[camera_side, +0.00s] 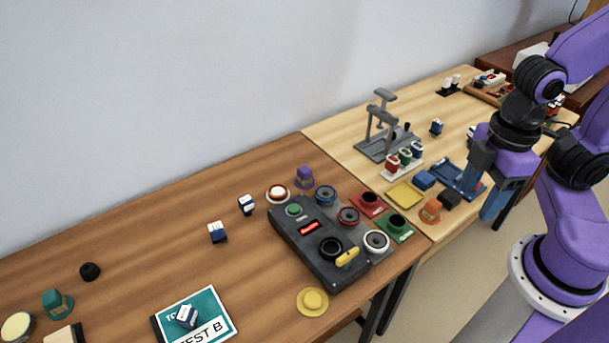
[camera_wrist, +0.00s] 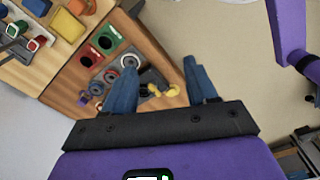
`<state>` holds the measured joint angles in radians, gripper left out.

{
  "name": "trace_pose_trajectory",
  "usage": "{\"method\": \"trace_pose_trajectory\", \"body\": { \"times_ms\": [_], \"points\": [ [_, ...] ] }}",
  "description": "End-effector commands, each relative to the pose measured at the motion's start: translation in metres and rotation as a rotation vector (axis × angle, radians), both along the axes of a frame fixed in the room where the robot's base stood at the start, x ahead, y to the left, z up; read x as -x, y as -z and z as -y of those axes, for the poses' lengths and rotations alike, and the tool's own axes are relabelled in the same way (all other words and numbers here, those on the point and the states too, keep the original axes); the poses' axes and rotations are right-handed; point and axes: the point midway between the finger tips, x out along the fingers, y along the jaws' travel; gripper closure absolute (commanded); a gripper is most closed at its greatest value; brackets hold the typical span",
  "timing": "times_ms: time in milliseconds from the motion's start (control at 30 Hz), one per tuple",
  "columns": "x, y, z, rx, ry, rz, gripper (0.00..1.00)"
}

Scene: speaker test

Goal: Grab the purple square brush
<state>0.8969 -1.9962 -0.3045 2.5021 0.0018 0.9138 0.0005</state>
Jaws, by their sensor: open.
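In the wrist view a small purple patch (camera_wrist: 83,100) at the lower left of the box appears to be this brush. My gripper (camera_side: 482,192) is at the right, near the front edge of the light table, far from the brush. Its blue fingers are apart and empty; they also show in the wrist view (camera_wrist: 162,75), pointing toward the box area.
The control box (camera_side: 318,240) with knobs and a yellow lever stands in front of the brush. Red (camera_side: 369,203) and green (camera_side: 396,226) holders are to its right. An orange piece (camera_side: 431,209) and blue tray (camera_side: 461,176) lie near my gripper. Brown table left of the brush is mostly clear.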

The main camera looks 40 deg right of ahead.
Motion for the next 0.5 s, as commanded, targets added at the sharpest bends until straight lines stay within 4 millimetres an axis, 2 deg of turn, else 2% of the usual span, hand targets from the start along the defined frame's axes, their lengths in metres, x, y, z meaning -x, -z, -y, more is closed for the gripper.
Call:
{"method": "trace_pose_trajectory", "body": {
  "times_ms": [33,100,367,500],
  "points": [
    [0.000,0.000,0.000,0.000,0.000,0.000,0.43],
    [0.000,0.000,0.000,0.000,0.000,0.000,0.26],
    [0.000,0.000,0.000,0.001,-0.001,0.000,0.26],
    [-0.014,-0.001,-0.009,0.033,-0.025,0.010,0.26]
  ]
}}
